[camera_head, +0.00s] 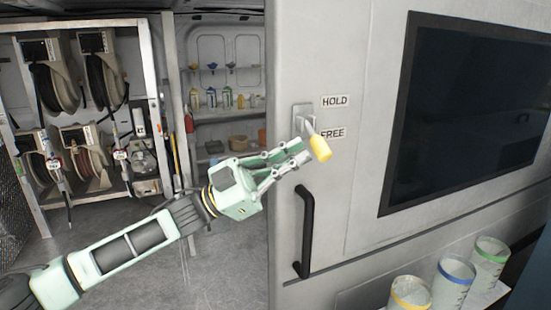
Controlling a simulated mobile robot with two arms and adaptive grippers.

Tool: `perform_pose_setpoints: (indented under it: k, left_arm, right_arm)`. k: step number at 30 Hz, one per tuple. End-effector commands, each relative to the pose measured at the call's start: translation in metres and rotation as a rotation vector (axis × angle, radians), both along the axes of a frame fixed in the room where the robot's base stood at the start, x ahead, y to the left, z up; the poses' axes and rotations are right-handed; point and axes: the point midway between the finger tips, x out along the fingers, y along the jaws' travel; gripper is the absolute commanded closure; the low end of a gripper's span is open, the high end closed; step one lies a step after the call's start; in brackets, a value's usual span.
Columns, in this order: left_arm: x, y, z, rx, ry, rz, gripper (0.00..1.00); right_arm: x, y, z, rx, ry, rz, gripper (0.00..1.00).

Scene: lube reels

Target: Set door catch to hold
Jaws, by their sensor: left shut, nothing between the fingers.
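The door catch is a small metal plate (303,111) on the grey door (335,60), with a lever ending in a yellow handle (320,148). The handle points down and slightly right, beside the FREE label (333,133). The HOLD label (335,101) sits above it. My left gripper (304,151) is shut and empty, its fingertips close to the left side of the yellow handle. I cannot tell whether they touch it. My right gripper is not in view.
A black door handle (306,232) is below the catch. A dark window (470,115) is to the right. Buckets with coloured rims (454,283) stand on a ledge at lower right. Hose reels (85,150) hang in a rack at left. The floor (225,270) at centre is clear.

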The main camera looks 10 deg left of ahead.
Motion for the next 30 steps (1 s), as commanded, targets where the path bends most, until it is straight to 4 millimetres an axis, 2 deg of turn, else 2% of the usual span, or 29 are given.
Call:
perform_pose_setpoints:
  k: [4, 30]
  left_arm:
    - [0.0010, -0.0052, 0.0026, 0.001, 0.001, 0.000, 1.00]
    - [-0.0008, -0.0060, 0.0057, -0.044, 0.075, 0.001, 1.00]
  right_arm:
    - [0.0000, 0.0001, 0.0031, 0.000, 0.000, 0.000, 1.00]
    - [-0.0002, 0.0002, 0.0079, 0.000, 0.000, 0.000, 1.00]
